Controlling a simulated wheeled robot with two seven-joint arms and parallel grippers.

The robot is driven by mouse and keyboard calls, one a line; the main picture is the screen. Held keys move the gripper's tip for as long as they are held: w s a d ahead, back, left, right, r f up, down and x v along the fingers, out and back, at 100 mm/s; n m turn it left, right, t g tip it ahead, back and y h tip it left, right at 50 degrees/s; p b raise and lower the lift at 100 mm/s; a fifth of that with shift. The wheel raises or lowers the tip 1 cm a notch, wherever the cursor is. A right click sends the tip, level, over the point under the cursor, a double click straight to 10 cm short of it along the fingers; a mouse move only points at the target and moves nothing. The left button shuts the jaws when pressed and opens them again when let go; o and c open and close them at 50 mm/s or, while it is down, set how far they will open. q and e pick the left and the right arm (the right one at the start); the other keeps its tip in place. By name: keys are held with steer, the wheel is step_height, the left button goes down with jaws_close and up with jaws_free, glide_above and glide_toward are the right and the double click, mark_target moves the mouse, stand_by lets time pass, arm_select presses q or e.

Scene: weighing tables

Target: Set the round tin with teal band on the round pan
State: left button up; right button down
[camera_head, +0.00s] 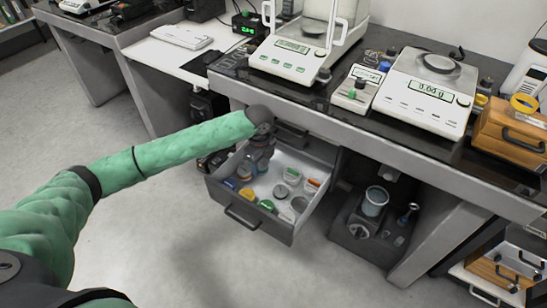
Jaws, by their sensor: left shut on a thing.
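My left gripper (259,166) reaches down into an open drawer (250,219) of round tins. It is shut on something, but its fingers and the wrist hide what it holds. Several tins lie around it, among them a yellow one (246,194), a green one (267,205) and a white one (281,191). I cannot make out a teal band on any tin for certain. A round dark pan (438,64) sits bare on the right-hand balance (425,92), whose display looks like zero. My right gripper is not in view.
A second balance (290,62) with a glass shield stands left on the dark bench (345,119). A small device (359,89) stands between the balances. Wooden drawers (510,134) stand at the right. The bench edge overhangs the drawer.

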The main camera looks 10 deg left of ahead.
arm_select(q)
steer(key=shift+r, duration=0.5)
